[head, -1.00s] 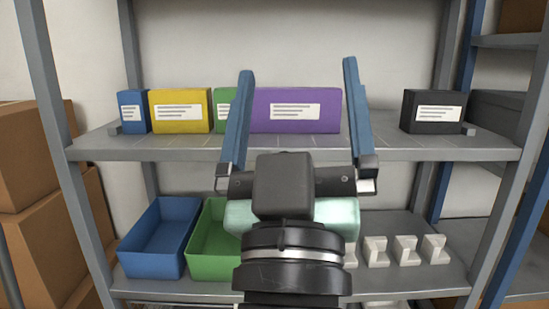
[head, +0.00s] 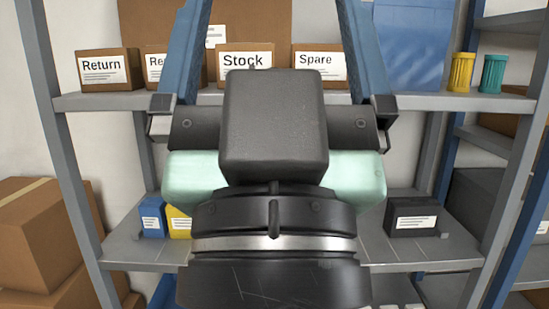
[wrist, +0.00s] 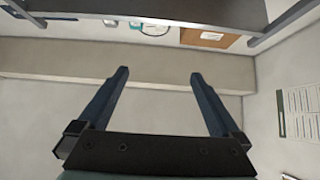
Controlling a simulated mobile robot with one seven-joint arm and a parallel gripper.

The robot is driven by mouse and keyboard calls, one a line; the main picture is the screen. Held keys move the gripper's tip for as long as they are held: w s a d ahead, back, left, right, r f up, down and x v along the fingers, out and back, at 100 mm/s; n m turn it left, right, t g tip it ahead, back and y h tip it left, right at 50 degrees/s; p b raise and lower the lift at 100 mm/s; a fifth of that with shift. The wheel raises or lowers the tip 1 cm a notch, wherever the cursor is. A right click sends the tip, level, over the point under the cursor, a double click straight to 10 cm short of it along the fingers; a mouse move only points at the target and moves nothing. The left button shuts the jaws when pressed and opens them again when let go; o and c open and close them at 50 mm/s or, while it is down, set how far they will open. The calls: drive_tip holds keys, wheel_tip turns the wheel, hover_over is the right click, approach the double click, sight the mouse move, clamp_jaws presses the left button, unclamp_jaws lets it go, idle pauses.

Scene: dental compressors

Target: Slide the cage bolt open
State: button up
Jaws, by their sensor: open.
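My gripper (head: 272,60) is raised in front of a grey shelf unit in the head view, its two blue fingers spread wide. It is open with nothing between the fingers. In the wrist view my gripper (wrist: 157,85) also shows open and empty, facing a pale wall with a ledge. No cage and no bolt can be made out in either view. My gripper and wrist hide the middle of the shelves.
The upper shelf (head: 440,102) holds labelled boxes, among them a Return box (head: 108,70) and a Spare box (head: 319,66), a blue bin (head: 411,45), a yellow cup (head: 461,72) and a teal cup (head: 493,73). A black box (head: 412,219) sits below. Cardboard boxes (head: 45,235) stand at left.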

wheel_tip(320, 180, up, 12)
drive_tip(key=p, duration=0.9)
drive_tip(key=shift+p, duration=0.3)
